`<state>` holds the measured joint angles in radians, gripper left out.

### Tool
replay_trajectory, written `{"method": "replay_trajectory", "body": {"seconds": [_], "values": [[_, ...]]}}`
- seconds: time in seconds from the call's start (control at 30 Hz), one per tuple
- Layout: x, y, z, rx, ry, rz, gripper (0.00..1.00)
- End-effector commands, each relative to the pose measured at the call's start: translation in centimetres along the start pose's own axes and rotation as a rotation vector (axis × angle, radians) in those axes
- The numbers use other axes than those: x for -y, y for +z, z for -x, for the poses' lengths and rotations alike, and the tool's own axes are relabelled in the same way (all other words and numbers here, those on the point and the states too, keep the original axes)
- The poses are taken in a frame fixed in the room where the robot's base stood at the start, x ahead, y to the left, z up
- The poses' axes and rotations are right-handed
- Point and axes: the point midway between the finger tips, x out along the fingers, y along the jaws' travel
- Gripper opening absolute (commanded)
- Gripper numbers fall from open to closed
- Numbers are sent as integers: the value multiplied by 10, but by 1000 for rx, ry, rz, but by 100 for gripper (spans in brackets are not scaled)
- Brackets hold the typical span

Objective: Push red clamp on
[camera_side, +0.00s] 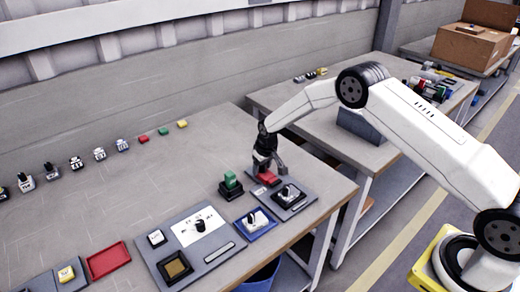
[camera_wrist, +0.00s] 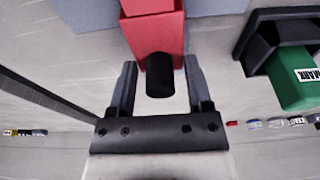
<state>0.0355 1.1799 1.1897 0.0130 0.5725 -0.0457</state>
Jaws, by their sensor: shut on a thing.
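In the wrist view the red clamp (camera_wrist: 155,35) has a black round end pointing toward my gripper. My gripper (camera_side: 268,168) is shut on the clamp from above, and in the wrist view the fingers of my gripper (camera_wrist: 160,68) lie on both sides of it. A black device (camera_side: 288,193) sits on the plate just right of the clamp. Whether the clamp touches the plate is hard to tell.
A green block (camera_side: 230,180) in a black holder stands close left of my gripper; it also shows in the wrist view (camera_wrist: 295,80). A blue tray (camera_side: 257,226) and a grey panel (camera_side: 205,238) lie in front. A red tray (camera_side: 108,260) is farther left. Several small items line the back.

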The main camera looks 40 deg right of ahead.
Motion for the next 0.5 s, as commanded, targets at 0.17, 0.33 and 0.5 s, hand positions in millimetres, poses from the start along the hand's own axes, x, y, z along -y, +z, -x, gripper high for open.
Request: {"method": "replay_trajectory", "body": {"seconds": [0.17, 0.33, 0.5], "values": [[0, 8, 2, 0, 0, 0, 6], [0, 14, 4, -1, 0, -1, 6], [0, 22, 5, 0, 0, -1, 6]]}}
